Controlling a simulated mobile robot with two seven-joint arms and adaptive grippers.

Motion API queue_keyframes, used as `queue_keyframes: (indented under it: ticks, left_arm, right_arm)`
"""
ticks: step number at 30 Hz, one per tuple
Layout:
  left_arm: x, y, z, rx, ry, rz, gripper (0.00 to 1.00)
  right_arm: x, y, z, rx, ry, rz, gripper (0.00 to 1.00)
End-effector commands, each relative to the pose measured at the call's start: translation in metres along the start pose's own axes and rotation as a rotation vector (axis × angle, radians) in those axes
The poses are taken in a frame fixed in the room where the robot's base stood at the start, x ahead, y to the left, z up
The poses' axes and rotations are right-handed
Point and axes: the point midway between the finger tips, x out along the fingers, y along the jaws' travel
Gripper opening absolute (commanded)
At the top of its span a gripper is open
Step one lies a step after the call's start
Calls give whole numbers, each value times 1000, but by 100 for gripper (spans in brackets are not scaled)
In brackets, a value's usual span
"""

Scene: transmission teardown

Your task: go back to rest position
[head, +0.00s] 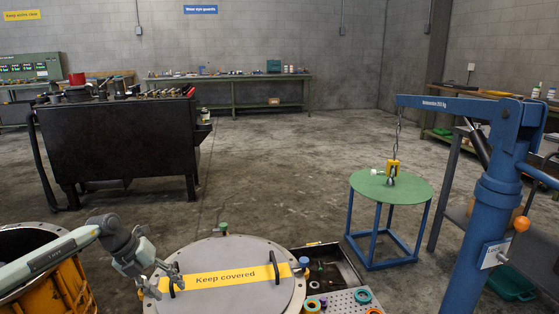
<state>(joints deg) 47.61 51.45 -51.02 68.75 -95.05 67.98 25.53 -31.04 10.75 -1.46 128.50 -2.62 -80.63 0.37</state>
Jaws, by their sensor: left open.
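My left gripper (168,275) is open. It comes in from the left and hangs close to the left edge of a round grey cover (228,258). The cover has a yellow band marked "Keep covered" and two dark handles. The gripper's fingers are near the left handle (171,288); I cannot tell whether they touch it, but nothing shows held in the jaws. My right gripper is not in view.
An open orange drum (60,292) stands under my left arm. A tray (343,303) with rings and small parts lies right of the cover. A blue hoist (492,200) holds a chain over a green round table (391,187). The middle floor is clear.

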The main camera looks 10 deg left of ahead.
Motion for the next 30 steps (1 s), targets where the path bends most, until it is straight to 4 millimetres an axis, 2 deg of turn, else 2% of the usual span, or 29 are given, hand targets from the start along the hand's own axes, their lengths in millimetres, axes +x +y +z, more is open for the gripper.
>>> queue_keyframes:
  ticks: [1, 2, 3, 5, 6, 9, 11, 12, 14, 17, 18, 20, 21, 23, 24, 27, 30]
  left_arm:
    - [18, -32, -10, 7, -8, -101, 50]
    - [26, -51, -15, 5, -20, -166, 50]
    - [35, -80, -22, -4, -36, -262, 50]
    - [44, -123, -33, -38, -69, -417, 50]
    - [47, -153, -40, -79, -96, -533, 50]
    - [37, -218, -51, -290, -200, -847, 50]
    - [24, -230, -48, -474, -276, -991, 50]
    - [17, -228, -45, -614, -331, -1062, 50]
    - [12, -208, -42, -848, -412, -1128, 50]
    - [22, -143, -53, -1278, -540, -1120, 50]
    - [29, -115, -63, -1430, -579, -1084, 50]
    - [42, -76, -85, -1627, -625, -1006, 50]
    - [51, -53, -102, -1745, -647, -944, 50]
    - [64, -20, -133, -1906, -670, -839, 50]
    - [72, -1, -156, -2006, -680, -761, 50]
    - [87, 37, -215, -2214, -687, -561, 50]
    - [95, 62, -269, -2362, -675, -376, 50]
  right_arm:
    - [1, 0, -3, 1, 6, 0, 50]
    - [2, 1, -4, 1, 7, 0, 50]
    - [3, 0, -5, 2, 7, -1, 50]
    - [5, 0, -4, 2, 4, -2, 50]
    - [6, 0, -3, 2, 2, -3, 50]
    - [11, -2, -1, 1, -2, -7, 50]
    - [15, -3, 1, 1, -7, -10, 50]
    - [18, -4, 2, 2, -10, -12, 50]
    - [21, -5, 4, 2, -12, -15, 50]
    - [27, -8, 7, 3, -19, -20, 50]
    - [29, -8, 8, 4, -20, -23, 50]
    - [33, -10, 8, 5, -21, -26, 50]
    - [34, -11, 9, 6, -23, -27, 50]
    - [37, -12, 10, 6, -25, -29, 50]
    - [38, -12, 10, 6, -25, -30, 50]
    - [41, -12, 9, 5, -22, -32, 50]
    - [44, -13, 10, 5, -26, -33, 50]
